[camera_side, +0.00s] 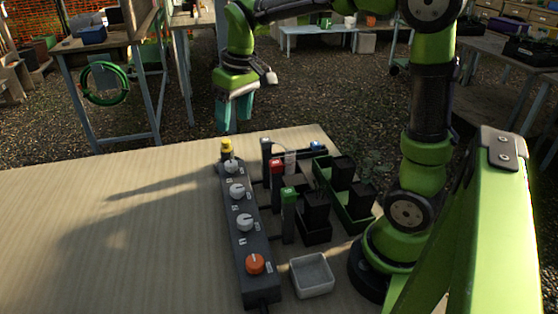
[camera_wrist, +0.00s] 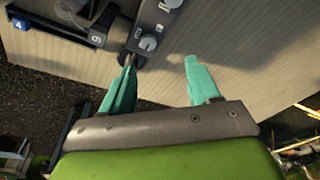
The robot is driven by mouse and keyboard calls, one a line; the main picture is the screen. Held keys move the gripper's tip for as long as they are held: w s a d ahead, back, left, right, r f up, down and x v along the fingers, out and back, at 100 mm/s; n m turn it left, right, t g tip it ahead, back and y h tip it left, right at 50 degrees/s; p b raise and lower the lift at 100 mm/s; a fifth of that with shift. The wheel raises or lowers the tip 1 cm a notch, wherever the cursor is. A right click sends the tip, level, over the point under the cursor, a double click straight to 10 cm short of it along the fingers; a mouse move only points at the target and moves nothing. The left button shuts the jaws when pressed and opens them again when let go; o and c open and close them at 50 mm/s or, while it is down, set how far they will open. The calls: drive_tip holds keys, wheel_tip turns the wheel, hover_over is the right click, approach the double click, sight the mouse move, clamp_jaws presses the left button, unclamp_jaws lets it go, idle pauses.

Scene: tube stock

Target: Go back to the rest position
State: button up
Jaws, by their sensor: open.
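My gripper (camera_side: 234,122) hangs in the air above the far end of the table, with its teal fingers pointing down. In the wrist view my gripper (camera_wrist: 160,65) has its two fingers spread apart with nothing between them. Below it is the dark control strip (camera_side: 242,222) with several grey knobs, an orange knob (camera_side: 255,264) at its near end and a yellow piece (camera_side: 227,147) at its far end. The far end of the strip also shows in the wrist view (camera_wrist: 151,25), beside the left finger. I cannot tell the exact height of the fingers above it.
Right of the strip stand posts with red (camera_side: 277,166), green (camera_side: 289,194) and blue (camera_side: 315,147) tops, black pots (camera_side: 316,207), a green tray (camera_side: 356,222) and a pale square dish (camera_side: 312,275). The left part of the wooden table (camera_side: 90,240) is clear.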

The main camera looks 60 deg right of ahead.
drive_tip(key=s+a+m+t, duration=0.1)
drive_tip(key=s+a+t, duration=0.1)
drive_tip(key=s, duration=0.5)
drive_tip(key=s+a+m+t+y, duration=0.1)
drive_tip(key=s+a+m+t, duration=0.1)
drive_tip(key=s, duration=0.6)
drive_tip(key=shift+s+a+r+t+y, duration=0.15)
drive_tip(key=shift+a+r+t+y, duration=0.2)
drive_tip(key=shift+a+t, duration=0.35)
